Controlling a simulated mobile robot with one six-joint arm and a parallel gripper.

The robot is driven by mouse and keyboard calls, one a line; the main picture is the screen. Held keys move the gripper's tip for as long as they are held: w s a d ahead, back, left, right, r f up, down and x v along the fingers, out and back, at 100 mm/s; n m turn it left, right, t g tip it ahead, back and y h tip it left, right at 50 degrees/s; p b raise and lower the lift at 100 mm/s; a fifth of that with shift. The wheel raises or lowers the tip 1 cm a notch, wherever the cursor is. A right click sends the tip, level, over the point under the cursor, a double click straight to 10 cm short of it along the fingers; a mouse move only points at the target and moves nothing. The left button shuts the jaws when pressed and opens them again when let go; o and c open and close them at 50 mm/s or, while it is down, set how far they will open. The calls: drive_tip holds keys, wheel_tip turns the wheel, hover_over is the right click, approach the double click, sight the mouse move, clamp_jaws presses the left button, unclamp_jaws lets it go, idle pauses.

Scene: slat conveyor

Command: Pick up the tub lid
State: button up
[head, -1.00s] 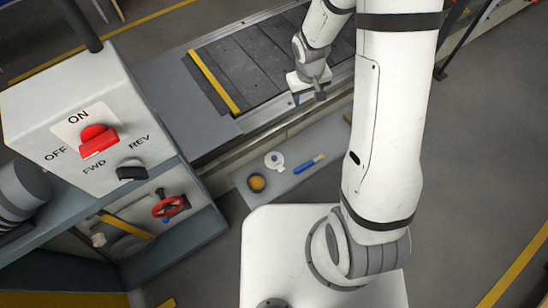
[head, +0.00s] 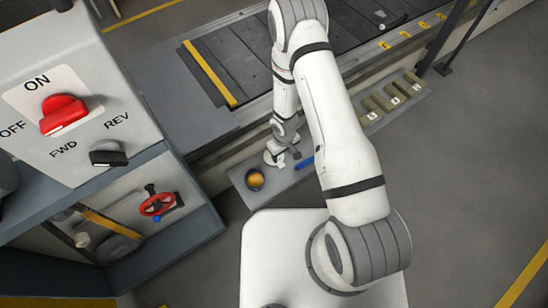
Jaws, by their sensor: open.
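The tub lid appears to be the small white round piece (head: 269,157) on the narrow grey ledge (head: 291,181) beside the conveyor. Only its left edge shows; my gripper and wrist cover the rest. My gripper (head: 282,162) is open and low over the lid, pointing down. I cannot tell whether the fingers touch it or stand around it.
A round tub with orange-brown contents (head: 255,179) stands just left of my gripper. A blue marker (head: 305,163) lies close on the right. The conveyor (head: 345,32) runs behind, and a control box with a red switch (head: 63,115) stands at left.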

sight(282, 166)
drive_tip(key=shift+s+f+b, duration=0.1)
drive_tip(key=shift+f+b, duration=3.6)
drive_tip(key=shift+f, duration=0.15)
drive_tip(key=shift+c, duration=0.4)
drive_tip(key=c, duration=1)
drive_tip(key=shift+o, duration=0.2)
